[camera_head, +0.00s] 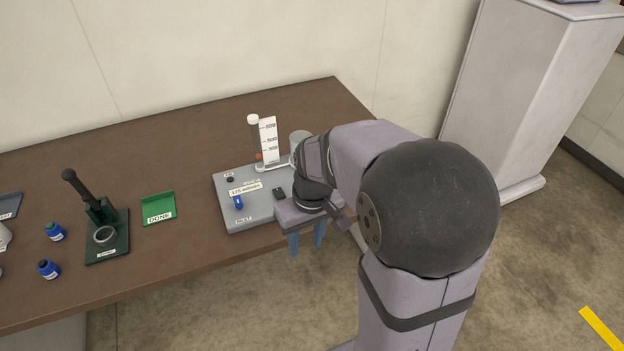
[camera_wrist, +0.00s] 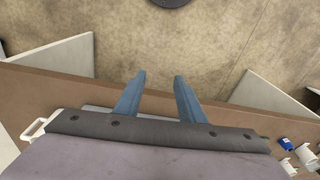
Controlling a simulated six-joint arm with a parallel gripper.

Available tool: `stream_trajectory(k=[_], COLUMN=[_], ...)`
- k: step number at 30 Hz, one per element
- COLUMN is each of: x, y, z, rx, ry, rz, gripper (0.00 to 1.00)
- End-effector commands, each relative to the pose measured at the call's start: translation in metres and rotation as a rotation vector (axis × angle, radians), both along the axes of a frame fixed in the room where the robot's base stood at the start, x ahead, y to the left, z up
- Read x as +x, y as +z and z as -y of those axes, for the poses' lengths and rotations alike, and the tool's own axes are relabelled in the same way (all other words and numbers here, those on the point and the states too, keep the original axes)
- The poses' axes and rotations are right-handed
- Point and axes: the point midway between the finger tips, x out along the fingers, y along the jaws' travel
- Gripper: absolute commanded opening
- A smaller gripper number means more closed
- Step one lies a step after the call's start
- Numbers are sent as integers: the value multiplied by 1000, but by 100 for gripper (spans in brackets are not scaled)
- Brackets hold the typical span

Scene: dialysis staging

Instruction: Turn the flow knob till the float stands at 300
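The flow panel (camera_head: 255,215) is a grey plate on the brown table. An upright flow tube (camera_head: 254,138) with a white cap stands at its back, beside a white scale (camera_head: 269,140) marked with numbers including 300. The orange-red float (camera_head: 258,156) sits low in the tube, a little below the 300 mark. A blue knob (camera_head: 238,202) is at the plate's front left; whether it is the flow knob I cannot tell. My gripper (camera_head: 306,246) is open and empty, past the table's front edge, right of the blue knob and apart from it. Its parted blue fingers (camera_wrist: 159,76) show in the wrist view.
A clear cylinder (camera_head: 299,142) stands behind my arm, partly hidden. Left are a green DONE tray (camera_head: 158,207), a dark green stand (camera_head: 108,242) with a black lever, and blue vials (camera_head: 48,269). The table front between tray and panel is clear.

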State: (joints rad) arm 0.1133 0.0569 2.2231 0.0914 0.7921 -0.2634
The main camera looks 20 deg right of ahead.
Motion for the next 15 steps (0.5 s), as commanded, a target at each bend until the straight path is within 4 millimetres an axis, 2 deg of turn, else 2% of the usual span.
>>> stream_trajectory(k=[1, 3, 9, 15], x=[24, 55, 134, 186], y=[-5, -4, -2, -1], z=[10, 22, 68, 112], rx=[10, 23, 43, 41], ry=[13, 44, 142, 231], rz=[20, 52, 157, 251], gripper=[36, 36, 36, 36])
